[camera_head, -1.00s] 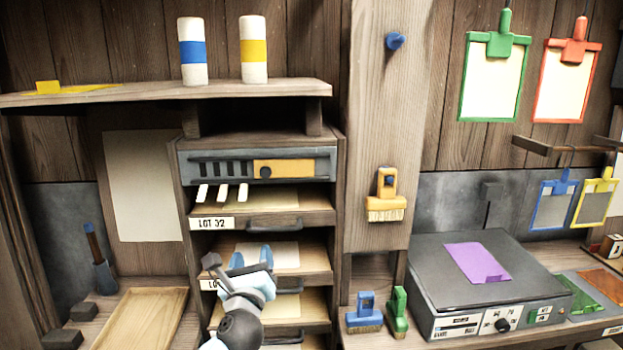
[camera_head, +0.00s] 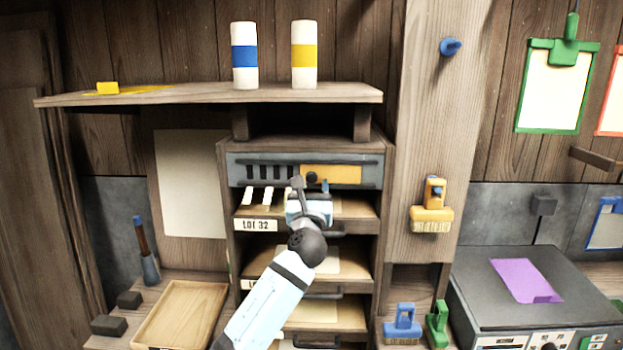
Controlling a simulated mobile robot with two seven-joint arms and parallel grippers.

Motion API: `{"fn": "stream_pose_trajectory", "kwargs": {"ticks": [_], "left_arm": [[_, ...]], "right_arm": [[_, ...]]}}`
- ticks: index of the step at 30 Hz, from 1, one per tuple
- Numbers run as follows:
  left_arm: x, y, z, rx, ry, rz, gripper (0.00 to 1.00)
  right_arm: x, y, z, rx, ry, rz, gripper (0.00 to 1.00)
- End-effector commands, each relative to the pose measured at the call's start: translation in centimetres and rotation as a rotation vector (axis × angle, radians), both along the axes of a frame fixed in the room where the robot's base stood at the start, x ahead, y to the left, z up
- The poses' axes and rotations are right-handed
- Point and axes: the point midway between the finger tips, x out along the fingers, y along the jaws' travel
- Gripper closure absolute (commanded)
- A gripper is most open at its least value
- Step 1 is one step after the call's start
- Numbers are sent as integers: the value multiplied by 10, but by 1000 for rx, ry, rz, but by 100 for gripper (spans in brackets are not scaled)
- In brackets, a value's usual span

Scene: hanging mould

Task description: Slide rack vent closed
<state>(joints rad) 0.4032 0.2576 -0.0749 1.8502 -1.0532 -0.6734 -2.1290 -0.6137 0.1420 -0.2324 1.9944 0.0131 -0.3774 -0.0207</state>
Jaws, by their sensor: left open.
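The rack vent (camera_head: 268,172) is a grey panel across the top of the wooden rack. Dark open slots show at its left, and an orange sliding plate (camera_head: 340,174) covers its right part. My left gripper (camera_head: 306,182) is raised in front of the vent at the left end of the orange plate, where the plate's dark knob is. The gripper is open and hides most of the knob. I cannot tell whether the fingers touch it. My right gripper is not in view.
Shelves with a LOT 32 label (camera_head: 256,225) and white strips lie below the vent. A shelf (camera_head: 210,95) above holds a blue-banded (camera_head: 244,56) and a yellow-banded cylinder (camera_head: 304,55). A wooden post (camera_head: 430,120) stands to the right.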

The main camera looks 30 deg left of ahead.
Motion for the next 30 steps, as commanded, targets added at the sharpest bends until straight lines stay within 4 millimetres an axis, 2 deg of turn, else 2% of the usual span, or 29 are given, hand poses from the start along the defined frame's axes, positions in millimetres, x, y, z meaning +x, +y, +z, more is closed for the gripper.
{"fn": "stream_pose_trajectory", "kwargs": {"ticks": [6, 16, 23, 24, 30], "left_arm": [[17, 10, 8, -1, 1, 0, 44], [19, 12, 9, 0, 0, 0, 44], [19, 12, 9, 0, 0, 0, 97], [19, 12, 9, 0, 0, 0, 100], [19, 16, 9, 1, 2, 1, 100]], "right_arm": [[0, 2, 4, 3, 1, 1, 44], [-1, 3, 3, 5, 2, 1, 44], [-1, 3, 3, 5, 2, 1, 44], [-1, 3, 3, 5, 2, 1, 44], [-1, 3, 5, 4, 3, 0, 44]]}}
